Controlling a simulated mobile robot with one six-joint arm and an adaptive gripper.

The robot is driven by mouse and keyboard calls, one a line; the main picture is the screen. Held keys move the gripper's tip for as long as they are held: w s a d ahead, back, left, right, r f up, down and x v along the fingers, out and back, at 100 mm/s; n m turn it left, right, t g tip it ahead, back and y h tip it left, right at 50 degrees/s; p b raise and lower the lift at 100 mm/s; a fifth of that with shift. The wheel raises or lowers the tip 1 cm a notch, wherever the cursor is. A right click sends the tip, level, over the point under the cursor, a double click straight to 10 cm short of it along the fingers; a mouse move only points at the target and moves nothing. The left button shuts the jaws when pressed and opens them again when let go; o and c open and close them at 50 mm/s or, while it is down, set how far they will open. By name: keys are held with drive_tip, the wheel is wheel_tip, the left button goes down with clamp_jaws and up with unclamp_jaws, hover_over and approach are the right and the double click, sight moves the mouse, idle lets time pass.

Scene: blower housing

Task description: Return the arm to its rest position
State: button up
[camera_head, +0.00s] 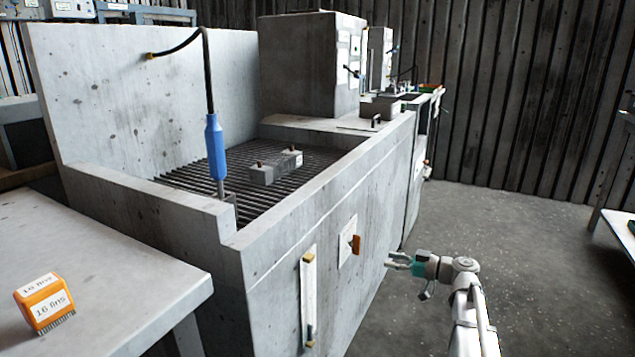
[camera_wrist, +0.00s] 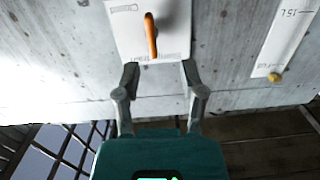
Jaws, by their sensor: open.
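My gripper (camera_head: 396,260) is open and empty at the end of my arm, in front of the concrete housing's right side wall. In the wrist view my gripper (camera_wrist: 158,78) shows its two fingers spread apart. Between and beyond them is a white plate (camera_wrist: 172,48) with an orange lever (camera_wrist: 151,36). In the head view the same orange lever (camera_head: 356,244) sits on its plate, left of my gripper and apart from it. My arm comes up from the lower right of the head view.
An orange "16 fins" comb (camera_head: 45,302) lies on the left table.

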drive_tip(key=s+a+f+m+g+h+p, duration=0.35)
drive_tip(key=s+a+f+g+h, duration=0.2)
drive_tip(key=s+a, duration=0.3)
drive_tip(key=s+f+m+g+h+p, duration=0.1)
drive_tip(key=s+f+m+h+p, duration=0.1)
drive_tip(key=s+m+h, duration=0.3)
drive_tip(key=s+f+m+g+h+p, duration=0.2)
drive_tip(key=s+m+h+p, duration=0.1)
drive_tip(key=s+h, duration=0.3)
wheel_tip(320, 180, up, 38)
drive_tip(key=y+p, duration=0.1)
drive_tip(key=p, duration=3.6)
drive_tip(key=shift+s+d+r, duration=0.15)
drive_tip(key=shift+s+d, duration=0.15)
drive_tip(key=shift+d, duration=0.05)
